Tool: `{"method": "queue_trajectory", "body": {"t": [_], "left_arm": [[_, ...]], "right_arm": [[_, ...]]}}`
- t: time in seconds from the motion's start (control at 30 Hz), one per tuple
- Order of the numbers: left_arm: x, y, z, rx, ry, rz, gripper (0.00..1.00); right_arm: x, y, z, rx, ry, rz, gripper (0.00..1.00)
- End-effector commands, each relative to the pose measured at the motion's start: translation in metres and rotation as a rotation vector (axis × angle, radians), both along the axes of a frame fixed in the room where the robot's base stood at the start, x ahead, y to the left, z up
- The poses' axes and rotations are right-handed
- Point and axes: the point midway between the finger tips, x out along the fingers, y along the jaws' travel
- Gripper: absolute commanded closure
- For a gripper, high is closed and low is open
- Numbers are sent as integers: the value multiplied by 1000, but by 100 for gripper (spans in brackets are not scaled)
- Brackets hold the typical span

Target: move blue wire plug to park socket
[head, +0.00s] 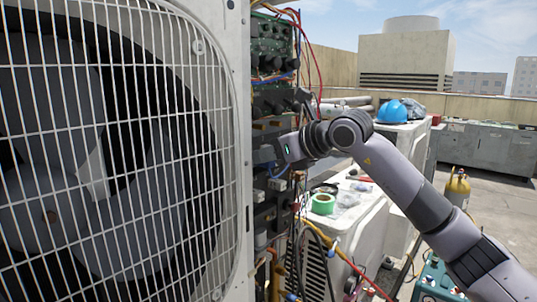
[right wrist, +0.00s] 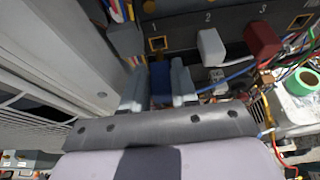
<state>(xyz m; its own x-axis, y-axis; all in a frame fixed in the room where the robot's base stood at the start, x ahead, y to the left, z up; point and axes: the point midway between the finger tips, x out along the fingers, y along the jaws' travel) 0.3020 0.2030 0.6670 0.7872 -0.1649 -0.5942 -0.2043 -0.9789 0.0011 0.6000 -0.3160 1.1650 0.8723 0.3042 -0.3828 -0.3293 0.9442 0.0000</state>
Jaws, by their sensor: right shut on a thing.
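The blue wire plug (right wrist: 161,80) is between the two fingers of my right gripper (right wrist: 158,86), which is shut on it in the right wrist view. Just beyond the plug is an empty brass-rimmed socket (right wrist: 158,43) under the number 1. I cannot tell whether plug and socket touch. In the head view my right gripper (head: 272,153) is at the open side of the condenser, and the plug is hard to make out there. Another empty brass-rimmed socket (right wrist: 301,21) is at the far right of the row; no park label is readable. My left gripper is not in view.
A white plug (right wrist: 210,46) is at number 2 and a red plug (right wrist: 262,41) at number 3. Loose wires hang right of the fingers. The condenser's fan grille (head: 120,150) fills the left. Green tape (head: 323,204) lies on a lower unit.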

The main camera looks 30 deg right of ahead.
Motion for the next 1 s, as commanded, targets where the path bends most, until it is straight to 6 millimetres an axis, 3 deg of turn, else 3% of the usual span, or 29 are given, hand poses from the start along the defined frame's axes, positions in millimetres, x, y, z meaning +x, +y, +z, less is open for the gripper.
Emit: {"method": "queue_trajectory", "body": {"t": [0.6,0.97,1.0], "left_arm": [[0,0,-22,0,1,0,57],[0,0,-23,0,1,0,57],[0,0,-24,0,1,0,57]], "right_arm": [[-33,-12,-1,-1,-1,-1,100],[-38,-13,0,1,0,0,100],[-38,-13,0,0,-1,0,75]]}}
